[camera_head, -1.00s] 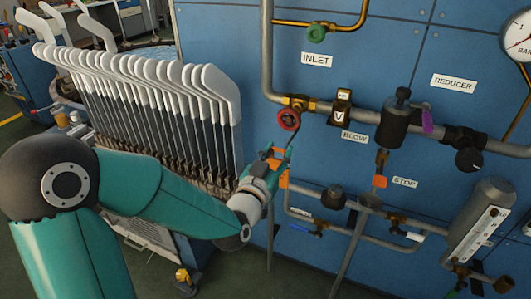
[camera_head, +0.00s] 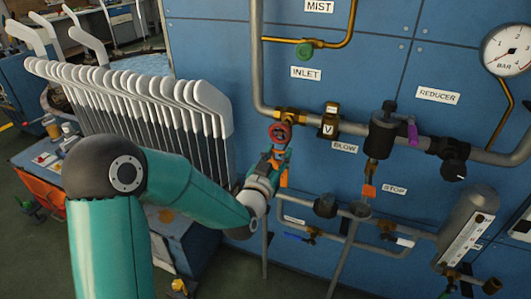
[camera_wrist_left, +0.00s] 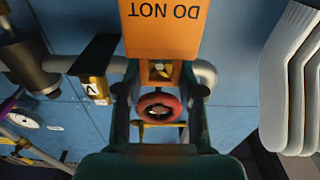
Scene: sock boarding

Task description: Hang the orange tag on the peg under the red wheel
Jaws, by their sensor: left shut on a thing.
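The red wheel (camera_head: 280,133) sits on the valve at the left end of the horizontal pipe. In the left wrist view it shows as a red ring (camera_wrist_left: 160,105) between the fingers. My left gripper (camera_head: 278,160) is shut on the orange tag (camera_head: 284,179), just below the wheel. In the left wrist view the tag (camera_wrist_left: 163,30) shows the words "DO NOT" upside down, and its narrow end lies between the fingertips (camera_wrist_left: 160,75). I cannot make out the peg; the gripper and tag cover the area under the wheel. My right gripper is not in view.
Pipes, a reducer (camera_head: 383,135) and a gauge (camera_head: 508,50) crowd the blue panel to the right. A rack of white-topped sock boards (camera_head: 130,90) stands close on the left.

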